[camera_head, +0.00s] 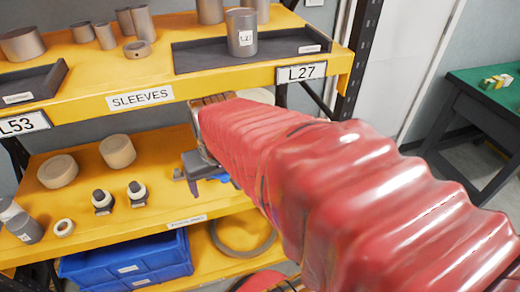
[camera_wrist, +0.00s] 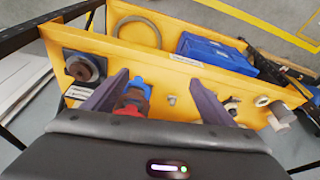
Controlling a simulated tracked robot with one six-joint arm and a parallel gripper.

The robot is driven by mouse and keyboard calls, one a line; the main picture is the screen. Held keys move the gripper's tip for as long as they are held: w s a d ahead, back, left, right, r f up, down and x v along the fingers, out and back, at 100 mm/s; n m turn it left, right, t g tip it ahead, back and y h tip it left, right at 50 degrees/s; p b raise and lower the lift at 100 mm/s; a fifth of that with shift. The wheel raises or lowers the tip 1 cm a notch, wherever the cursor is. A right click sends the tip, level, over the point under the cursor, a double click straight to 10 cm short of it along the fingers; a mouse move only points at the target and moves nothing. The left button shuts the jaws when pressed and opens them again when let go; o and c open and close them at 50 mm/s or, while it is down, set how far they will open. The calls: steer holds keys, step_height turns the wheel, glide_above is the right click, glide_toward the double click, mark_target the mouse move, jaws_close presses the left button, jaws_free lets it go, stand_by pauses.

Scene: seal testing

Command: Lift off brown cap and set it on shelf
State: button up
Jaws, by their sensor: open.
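In the wrist view my gripper (camera_wrist: 157,78) is open, with its two dark fingers spread over the lower yellow shelf (camera_wrist: 183,103). A small fitting (camera_wrist: 133,97) with blue, dark brown and red parts stands between the fingers, close to the left one. The brown part looks like the cap, but I cannot clearly tell its edges. In the head view my gripper (camera_head: 190,172) is over the lower shelf, partly hidden by my red-sleeved arm. Only a bit of blue from the fitting (camera_head: 222,178) shows beside it. Nothing is visibly held.
Two tan round blocks (camera_head: 117,151) and small dark pieces with white rings (camera_head: 137,190) stand left of my gripper. The upper shelf marked SLEEVES (camera_head: 140,98) overhangs. A blue bin (camera_head: 130,262) is below. A round part on a dark plate (camera_wrist: 82,67) is left of the fingers.

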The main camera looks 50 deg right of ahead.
steer(key=shift+w+d+f+m+h, duration=0.55)
steer(key=shift+d+f, duration=1.15)
steer(key=shift+d, duration=2.9)
steer(key=shift+w+d+f+m+h, duration=0.2)
steer(key=shift+d+f+m, duration=1.15)
steer(key=shift+d, duration=3.2)
steer(key=shift+w+d+f+m+h, duration=0.35)
steer(key=shift+d+f, duration=1.65)
steer(key=shift+d, duration=2.6)
steer(key=shift+f, duration=0.1)
steer(key=shift+x, duration=1.05)
steer(key=shift+f, duration=0.1)
steer(key=shift+x, duration=2.5)
steer(key=shift+w+a, duration=0.1)
